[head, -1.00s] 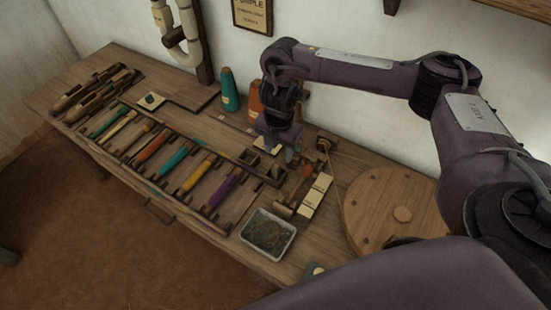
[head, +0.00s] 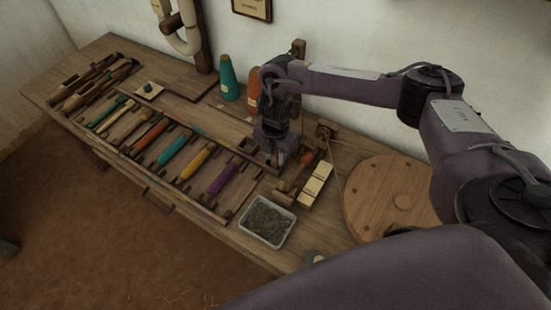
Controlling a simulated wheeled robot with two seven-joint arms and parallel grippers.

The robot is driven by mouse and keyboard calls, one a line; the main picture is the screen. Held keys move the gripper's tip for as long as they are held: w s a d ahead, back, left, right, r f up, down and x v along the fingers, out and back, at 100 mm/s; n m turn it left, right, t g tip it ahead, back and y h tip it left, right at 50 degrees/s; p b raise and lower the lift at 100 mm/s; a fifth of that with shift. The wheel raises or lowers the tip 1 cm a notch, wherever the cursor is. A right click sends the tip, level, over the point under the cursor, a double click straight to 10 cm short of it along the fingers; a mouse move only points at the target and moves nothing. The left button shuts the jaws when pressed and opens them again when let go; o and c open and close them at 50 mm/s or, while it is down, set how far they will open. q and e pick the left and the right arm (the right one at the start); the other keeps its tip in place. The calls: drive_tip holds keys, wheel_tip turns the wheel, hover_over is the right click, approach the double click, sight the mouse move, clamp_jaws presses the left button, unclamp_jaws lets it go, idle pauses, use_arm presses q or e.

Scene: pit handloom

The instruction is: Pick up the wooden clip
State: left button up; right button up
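My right gripper (head: 275,160) points down over the wooden table, behind the purple bobbin's end of the rack. Its fingers are small and dark here, and I cannot tell whether they are open or shut. I cannot make out the wooden clip for certain; it may be hidden by the gripper or among the small wooden parts around it. My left gripper is not in view.
A rack holds several coloured bobbins, including a purple one (head: 222,180). A grey tray (head: 284,238) stands in front, pale blocks (head: 316,184) and a round wooden disc (head: 385,200) to the right. Teal (head: 227,80) and orange (head: 253,84) cones stand behind.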

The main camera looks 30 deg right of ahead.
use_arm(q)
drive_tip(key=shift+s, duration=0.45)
use_arm(e)
clamp_jaws()
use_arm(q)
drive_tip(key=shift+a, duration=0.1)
use_arm(e)
drive_tip(key=shift+r, duration=0.15)
